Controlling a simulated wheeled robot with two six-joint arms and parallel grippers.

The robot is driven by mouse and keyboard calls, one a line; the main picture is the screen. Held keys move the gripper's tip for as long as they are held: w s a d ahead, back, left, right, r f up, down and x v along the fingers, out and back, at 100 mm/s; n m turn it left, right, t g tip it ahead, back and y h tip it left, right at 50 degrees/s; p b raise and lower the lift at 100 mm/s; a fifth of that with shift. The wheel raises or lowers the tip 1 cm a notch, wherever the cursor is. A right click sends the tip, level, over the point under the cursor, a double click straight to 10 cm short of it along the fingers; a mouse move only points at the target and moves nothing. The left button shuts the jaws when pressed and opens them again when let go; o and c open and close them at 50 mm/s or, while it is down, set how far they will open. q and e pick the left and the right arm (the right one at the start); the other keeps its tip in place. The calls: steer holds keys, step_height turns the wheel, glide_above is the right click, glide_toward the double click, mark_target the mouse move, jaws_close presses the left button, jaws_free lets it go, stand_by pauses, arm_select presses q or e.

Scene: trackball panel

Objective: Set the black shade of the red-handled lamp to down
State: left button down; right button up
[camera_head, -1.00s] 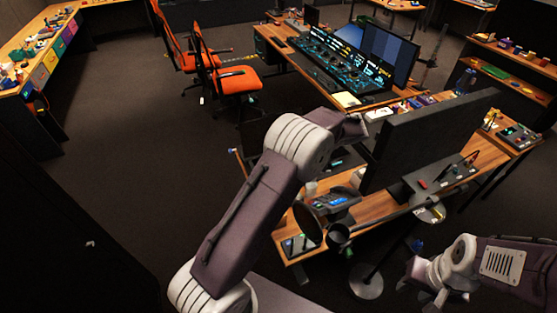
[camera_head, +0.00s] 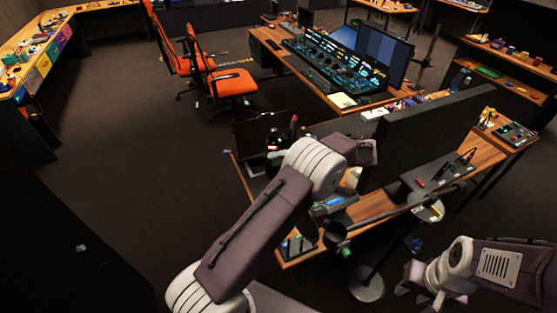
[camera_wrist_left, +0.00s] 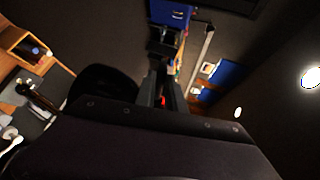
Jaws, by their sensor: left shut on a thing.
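My left arm crosses the middle of the head view, and its gripper is mostly hidden behind the arm there. In the left wrist view my left gripper (camera_wrist_left: 165,50) is shut, with a small red part (camera_wrist_left: 163,101) showing between its dark fingers. This looks like the red handle of the lamp. A dark rounded shape (camera_wrist_left: 100,82), probably the black shade, lies beside the fingers; its tilt cannot be told. In the head view a red-tipped dark part (camera_head: 293,125) shows above my arm. Another black shade (camera_head: 335,235) has a green part beneath it. My right gripper (camera_head: 425,298) is at the lower right, its fingers unclear.
A wooden desk (camera_head: 375,207) carries a large dark panel (camera_head: 440,125), a tablet (camera_head: 297,245) and a grey control box (camera_head: 435,177). A round stand base (camera_head: 366,284) is on the floor. Orange chairs (camera_head: 233,83) stand behind, with open floor at left.

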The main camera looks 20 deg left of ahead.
stand_by(0.6)
arm_select(q)
steer(key=c, duration=1.4)
jaws_free()
steer(key=shift+d, duration=0.1)
steer(key=p+v, duration=0.3)
steer(key=v, duration=0.5)
steer(key=shift+d, duration=0.4)
steer(key=shift+w+r, duration=0.1)
